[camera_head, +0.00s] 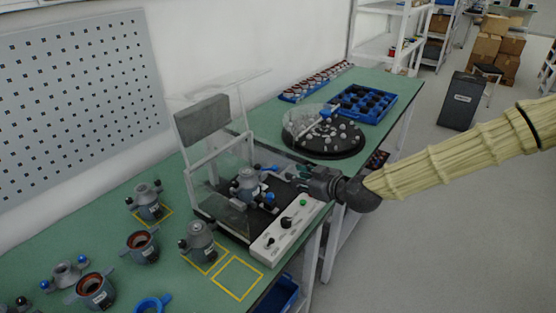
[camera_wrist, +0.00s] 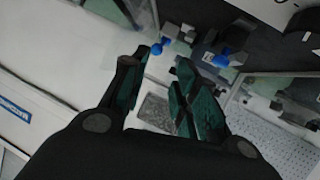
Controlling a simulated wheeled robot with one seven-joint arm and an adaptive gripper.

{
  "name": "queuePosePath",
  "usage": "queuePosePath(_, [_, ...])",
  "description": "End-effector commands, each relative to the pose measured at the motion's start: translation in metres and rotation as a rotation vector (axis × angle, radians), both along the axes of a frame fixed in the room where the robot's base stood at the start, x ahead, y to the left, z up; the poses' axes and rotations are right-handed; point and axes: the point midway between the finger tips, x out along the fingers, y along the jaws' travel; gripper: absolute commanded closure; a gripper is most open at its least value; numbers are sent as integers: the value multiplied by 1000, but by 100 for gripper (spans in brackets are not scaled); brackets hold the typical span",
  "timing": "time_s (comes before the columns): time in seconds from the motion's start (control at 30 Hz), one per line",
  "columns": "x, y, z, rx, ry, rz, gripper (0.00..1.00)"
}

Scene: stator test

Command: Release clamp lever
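The test fixture (camera_head: 222,185) stands on the green bench with its clear cover raised. A grey stator housing (camera_head: 248,187) sits inside it. A blue-tipped clamp lever (camera_head: 269,199) shows beside the housing, with another blue part behind it. My gripper (camera_head: 292,172) reaches in from the right, at the fixture's right side. In the wrist view, my gripper's fingers (camera_wrist: 162,72) are apart with nothing visible between them. One blue knob (camera_wrist: 157,48) shows just beyond the fingertips, and another blue knob (camera_wrist: 222,60) lies farther right. Whether a finger touches the lever cannot be told.
A control box (camera_head: 288,230) with a green button and black knob lies in front of the fixture. A round black tray (camera_head: 323,150) and a blue parts tray (camera_head: 392,112) stand behind. Several stator parts and yellow-marked squares (camera_head: 237,278) occupy the left bench.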

Motion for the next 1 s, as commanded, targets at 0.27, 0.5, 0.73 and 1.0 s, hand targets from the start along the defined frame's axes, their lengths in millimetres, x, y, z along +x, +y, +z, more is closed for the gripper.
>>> queuePosePath(0.27, [9, 6, -5, -1, 1, 0, 70])
queuePosePath(0.5, [28, 22, -15, 0, 3, -1, 70])
queuePosePath(0.73, [48, 38, -25, 0, 1, -1, 70])
queuePosePath(1.0, [69, 54, -36, 1, 2, -1, 70])
